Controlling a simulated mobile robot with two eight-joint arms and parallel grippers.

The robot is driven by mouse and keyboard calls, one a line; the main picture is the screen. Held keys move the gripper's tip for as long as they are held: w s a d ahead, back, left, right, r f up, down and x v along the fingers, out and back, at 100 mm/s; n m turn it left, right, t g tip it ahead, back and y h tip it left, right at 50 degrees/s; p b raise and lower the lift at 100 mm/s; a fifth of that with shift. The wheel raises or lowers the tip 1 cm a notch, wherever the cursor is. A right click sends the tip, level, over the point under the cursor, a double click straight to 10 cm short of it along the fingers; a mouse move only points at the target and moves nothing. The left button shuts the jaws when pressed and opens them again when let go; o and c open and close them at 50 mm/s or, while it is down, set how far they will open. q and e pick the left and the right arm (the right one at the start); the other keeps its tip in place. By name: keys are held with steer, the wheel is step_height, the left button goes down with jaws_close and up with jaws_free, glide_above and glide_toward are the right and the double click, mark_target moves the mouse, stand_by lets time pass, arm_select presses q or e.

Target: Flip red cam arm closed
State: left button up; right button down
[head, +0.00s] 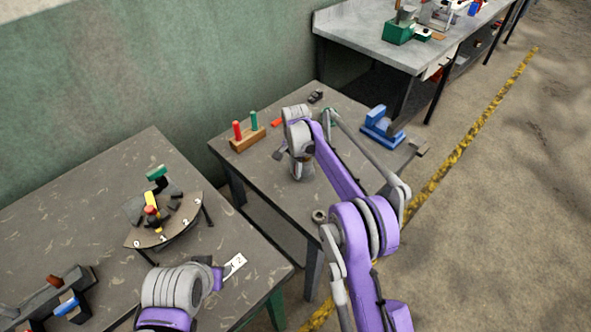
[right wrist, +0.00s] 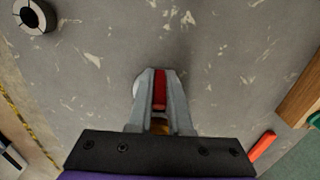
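In the right wrist view a narrow red piece (right wrist: 160,88), which looks like the red cam arm, lies between the two fingers of my right gripper (right wrist: 160,72). Both fingers press close along its sides, and a bit of brass colour shows below it. A pale round part (right wrist: 137,85) shows partly behind the left finger. In the head view my right gripper (head: 283,150) is low over the middle table, and my own arm hides the red piece there. My left gripper (head: 219,277) is beside a white card marked 2 (head: 235,265); its fingers are not clear.
On the middle table (head: 262,178) stand a wooden block with red and green pegs (head: 247,138), an orange-red bar (head: 277,123), a blue fixture (head: 381,127) and a grey ring (head: 319,215). A numbered dial plate (head: 175,225) stands on the left table.

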steer(key=shift+f+t+h+b, duration=0.15)
steer(key=shift+t+h+b, duration=0.15)
steer(key=shift+h+b, duration=0.1)
steer(key=shift+d, duration=0.1)
steer(key=shift+w, duration=0.1)
steer(key=c, duration=0.8)
jaws_free()
steer(key=shift+c, duration=0.2)
steer(key=shift+r, duration=0.25)
step_height(320, 180, up, 11)
steer(key=s, duration=0.1)
steer(key=shift+a+f, duration=0.2)
steer(key=shift+a, duration=0.25)
